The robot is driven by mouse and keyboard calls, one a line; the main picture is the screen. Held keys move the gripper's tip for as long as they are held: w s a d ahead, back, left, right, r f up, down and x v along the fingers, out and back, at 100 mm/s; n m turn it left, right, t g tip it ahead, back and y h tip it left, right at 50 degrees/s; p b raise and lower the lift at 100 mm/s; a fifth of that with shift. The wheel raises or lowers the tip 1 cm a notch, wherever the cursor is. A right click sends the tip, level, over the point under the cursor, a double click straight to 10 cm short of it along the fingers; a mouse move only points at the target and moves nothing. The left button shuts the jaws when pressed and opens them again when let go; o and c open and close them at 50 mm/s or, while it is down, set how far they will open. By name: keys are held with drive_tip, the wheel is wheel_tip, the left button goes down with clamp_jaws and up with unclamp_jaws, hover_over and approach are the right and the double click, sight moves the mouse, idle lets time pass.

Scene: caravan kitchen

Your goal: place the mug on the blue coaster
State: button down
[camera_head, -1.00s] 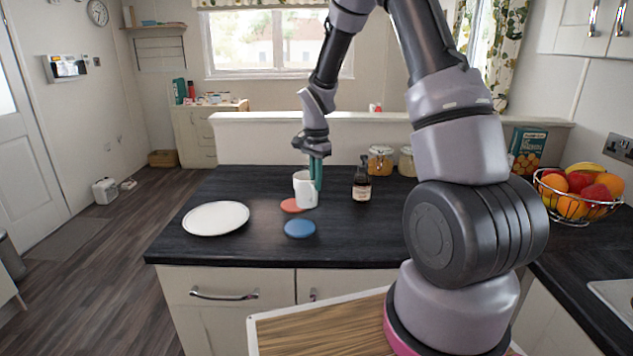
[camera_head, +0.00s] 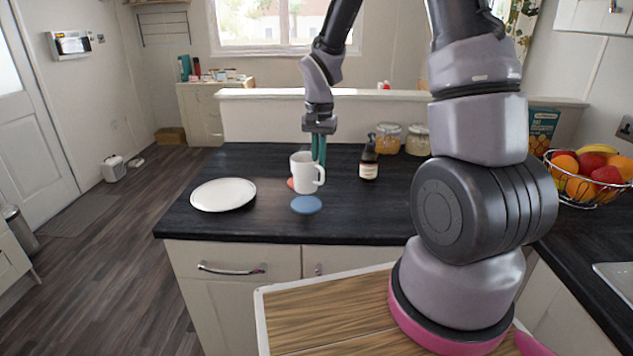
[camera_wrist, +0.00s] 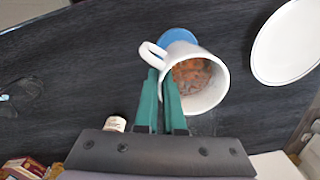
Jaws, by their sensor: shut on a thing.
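The white mug (camera_head: 303,174) is upright on the dark worktop side of the scene, just behind the blue coaster (camera_head: 306,204). Its handle points right in the head view. My gripper (camera_head: 319,150) comes down from above with teal fingers shut on the mug's wall near the handle. In the wrist view the fingers (camera_wrist: 163,102) overlap the rim of the mug (camera_wrist: 213,92), whose inside looks speckled orange-brown. The blue coaster (camera_wrist: 178,37) is partly hidden by the mug there. Whether the mug's base is clear of the worktop is hard to tell.
A red coaster (camera_head: 290,184) shows partly behind the mug. A white plate (camera_head: 223,195) lies to the left. A dark bottle (camera_head: 368,160), jars (camera_head: 388,138) and a fruit basket (camera_head: 590,178) stand to the right. The worktop in front of the blue coaster is clear.

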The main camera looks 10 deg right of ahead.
drive_tip(key=shift+f, duration=2.35)
drive_tip(key=shift+f, duration=0.15)
drive_tip(key=c, duration=1)
unclamp_jaws()
wheel_tip(320, 180, up, 12)
drive_tip(key=shift+d, duration=0.1)
drive_tip(key=s+d+r+t, duration=0.1)
drive_tip(key=s+r+t, duration=0.1)
drive_tip(key=s+r, duration=0.4)
drive_tip(key=s+d+r+n+t+y, duration=0.1)
drive_tip(key=s+d+r+t, duration=0.1)
drive_tip(key=s+r, duration=0.4)
drive_tip(key=s+d+r+n+t, duration=0.1)
drive_tip(key=s+d+r+t, duration=0.1)
drive_tip(key=s+r, duration=0.5)
drive_tip(key=shift+r+t+y, duration=0.35)
drive_tip(key=shift+t+y, duration=0.05)
drive_tip(key=shift+t, duration=0.2)
